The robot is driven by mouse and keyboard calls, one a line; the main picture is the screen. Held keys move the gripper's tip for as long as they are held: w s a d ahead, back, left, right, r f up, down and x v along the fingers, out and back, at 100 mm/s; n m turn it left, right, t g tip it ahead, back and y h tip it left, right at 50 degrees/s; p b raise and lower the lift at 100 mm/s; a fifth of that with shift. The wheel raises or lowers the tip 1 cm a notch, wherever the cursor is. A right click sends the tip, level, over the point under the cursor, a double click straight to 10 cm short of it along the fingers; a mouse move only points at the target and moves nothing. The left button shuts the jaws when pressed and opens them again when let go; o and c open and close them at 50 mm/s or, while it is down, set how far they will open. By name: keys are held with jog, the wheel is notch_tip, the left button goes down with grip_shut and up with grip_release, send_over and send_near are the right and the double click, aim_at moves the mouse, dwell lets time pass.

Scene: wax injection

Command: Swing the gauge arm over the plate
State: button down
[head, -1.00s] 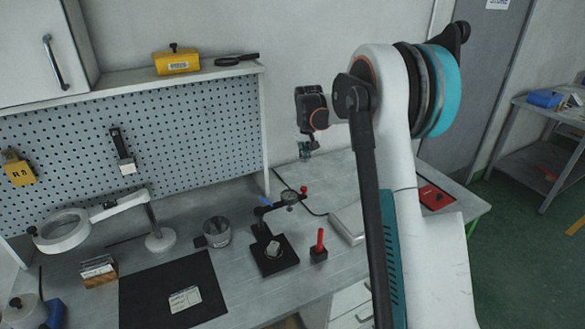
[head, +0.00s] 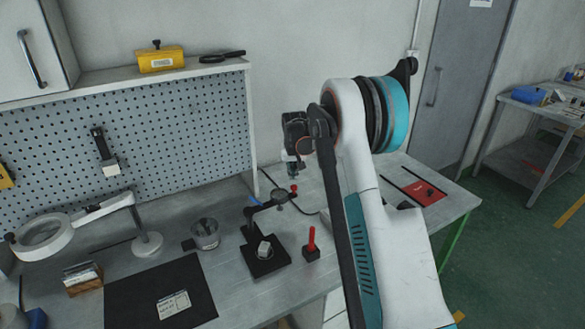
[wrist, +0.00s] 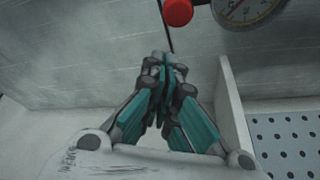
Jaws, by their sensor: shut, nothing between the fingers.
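The gauge stand has a black base plate (head: 275,266) on the bench, with a small pale block (head: 264,248) on it. Its dark gauge arm (head: 262,207) points back and to the right from the post, off to the side of the plate. The round dial (head: 279,195) and a red knob (head: 294,188) are at its outer end. My gripper (head: 292,173) hangs just above the red knob in the head view. In the wrist view its fingers (wrist: 165,65) are together and empty; the red knob (wrist: 178,12) and dial (wrist: 245,10) show beyond the tips, apart from them.
A red-handled tool (head: 311,243) stands right of the plate. A glass cup (head: 205,234) and a magnifier lamp (head: 43,236) are to the left. A black mat (head: 130,302) lies in front. A pegboard (head: 200,140) rises behind; a red item (head: 425,192) lies at right.

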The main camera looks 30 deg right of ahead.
jog(key=shift+s+a+f, duration=0.1)
jog(key=shift+s+a, duration=0.15)
jog(key=shift+s, duration=0.3)
jog(key=shift+s+a+f, duration=0.1)
jog(key=shift+s+a, duration=0.1)
jog(key=shift+s, duration=0.35)
jog(key=shift+s+r, duration=0.1)
jog(key=s+a+m+g+h, duration=0.25)
jog(key=s+m, duration=0.65)
jog(key=s, duration=0.6)
jog(key=s+a+m+g, duration=0.1)
jog(key=s+a+m, duration=0.2)
jog(key=a, duration=0.4)
jog(key=s+a+m+g+b, duration=0.1)
jog(key=s+a+m, duration=0.2)
jog(key=s+a, duration=0.2)
jog(key=shift+s+a+m, duration=0.2)
jog(key=shift+a+m, duration=0.1)
jog(key=shift+a, duration=0.6)
